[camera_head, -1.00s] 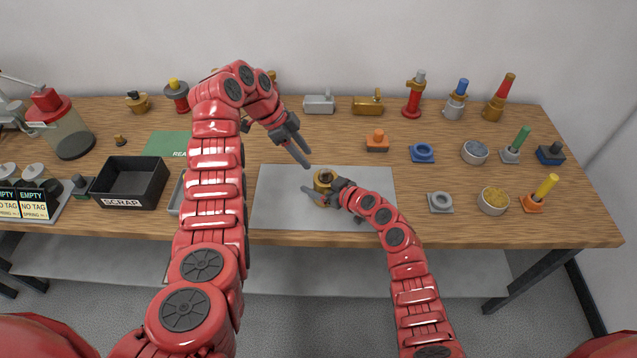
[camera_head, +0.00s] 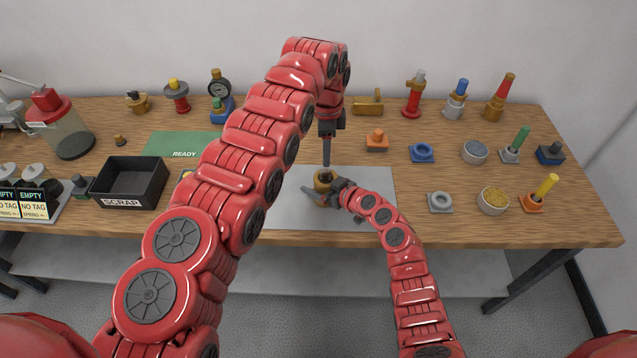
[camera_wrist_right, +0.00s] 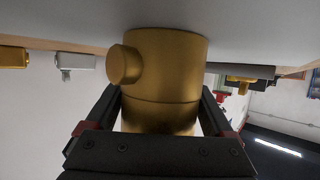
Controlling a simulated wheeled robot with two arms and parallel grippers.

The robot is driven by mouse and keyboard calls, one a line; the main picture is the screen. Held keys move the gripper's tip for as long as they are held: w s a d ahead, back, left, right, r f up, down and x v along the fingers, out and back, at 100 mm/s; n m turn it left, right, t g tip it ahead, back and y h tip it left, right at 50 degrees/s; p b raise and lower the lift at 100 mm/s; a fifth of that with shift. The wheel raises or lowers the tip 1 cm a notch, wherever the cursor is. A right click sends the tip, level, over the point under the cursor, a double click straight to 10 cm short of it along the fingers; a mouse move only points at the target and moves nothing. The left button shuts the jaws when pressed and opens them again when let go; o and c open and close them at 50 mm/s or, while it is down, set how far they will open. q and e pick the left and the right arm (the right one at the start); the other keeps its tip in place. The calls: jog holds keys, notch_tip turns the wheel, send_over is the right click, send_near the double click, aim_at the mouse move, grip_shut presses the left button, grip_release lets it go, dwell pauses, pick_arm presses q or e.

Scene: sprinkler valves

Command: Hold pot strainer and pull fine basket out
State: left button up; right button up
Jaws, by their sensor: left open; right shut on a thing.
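The pot strainer (camera_head: 322,183) is a brass cylinder standing on the grey mat (camera_head: 290,212) at the bench's middle. In the right wrist view the brass body (camera_wrist_right: 165,70) shows a round side stub and sits between my fingers. My right gripper (camera_head: 325,193) is shut on it from the right. My left gripper (camera_head: 327,155) is open, pointing down, with its fingers just above the strainer's top opening. The two fingers overlap in the head view. The fine basket cannot be made out; the inside of the strainer looks dark.
A black SCRAP bin (camera_head: 130,182) stands at left, with a green READY mat (camera_head: 178,145) behind it. Several valves line the back edge.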

aim_at(326, 171)
pick_arm(q)
jog(key=shift+f, duration=3.5)
grip_shut()
jog(key=shift+r, duration=0.2)
notch_tip(326, 171, up, 11)
dwell(0.6)
pick_arm(e)
jog(key=o, duration=1.3)
